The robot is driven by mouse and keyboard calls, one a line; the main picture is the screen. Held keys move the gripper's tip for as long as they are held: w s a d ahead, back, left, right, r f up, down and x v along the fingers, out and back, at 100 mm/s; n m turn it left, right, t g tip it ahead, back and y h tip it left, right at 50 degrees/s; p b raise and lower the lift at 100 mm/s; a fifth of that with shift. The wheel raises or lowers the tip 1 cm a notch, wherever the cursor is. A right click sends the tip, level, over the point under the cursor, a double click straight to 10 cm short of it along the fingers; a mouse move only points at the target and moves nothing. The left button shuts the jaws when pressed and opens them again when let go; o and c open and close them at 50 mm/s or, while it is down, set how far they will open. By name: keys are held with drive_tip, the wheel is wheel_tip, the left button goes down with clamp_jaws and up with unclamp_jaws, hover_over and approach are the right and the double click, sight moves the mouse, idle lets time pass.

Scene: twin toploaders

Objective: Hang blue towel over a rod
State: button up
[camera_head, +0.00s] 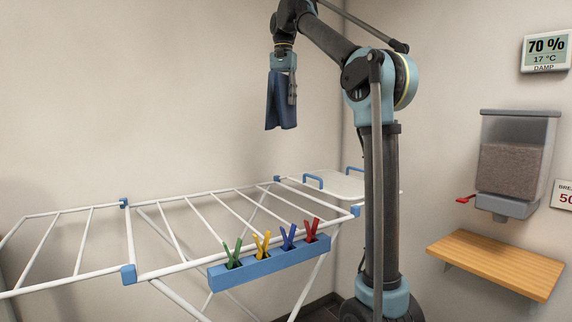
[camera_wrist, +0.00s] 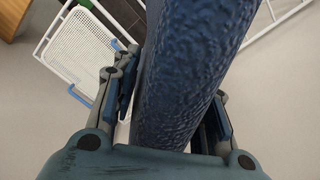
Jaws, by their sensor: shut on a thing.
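The blue towel (camera_head: 279,102) hangs from my gripper (camera_head: 291,88) in the head view, high above the drying rack. In the wrist view the towel (camera_wrist: 190,70) fills the space between the fingers of my gripper (camera_wrist: 168,110), which is shut on it. The white drying rack (camera_head: 185,199) stands below, with several thin white rods running across its frame. The towel is clear of all the rods. The towel's upper part is hidden by the gripper.
A blue holder (camera_head: 265,264) with green, yellow, blue and red clothespins is on the rack's front edge. A white perforated tray (camera_head: 338,186) with blue handles is at the rack's far end and shows in the wrist view (camera_wrist: 83,48). A wooden shelf (camera_head: 495,262) and dispenser (camera_head: 512,160) are right.

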drive_tip(key=shift+d, duration=0.1)
drive_tip(key=shift+w+f, duration=0.1)
drive_tip(key=shift+f, duration=0.05)
wheel_tip(320, 180, down, 45)
drive_tip(key=n, duration=1)
drive_tip(key=shift+d+n, duration=0.15)
drive_tip(key=shift+n, duration=0.25)
idle(0.7)
drive_tip(key=shift+w, duration=0.1)
drive_tip(key=o, duration=1.4)
drive_tip(key=shift+r, duration=0.2)
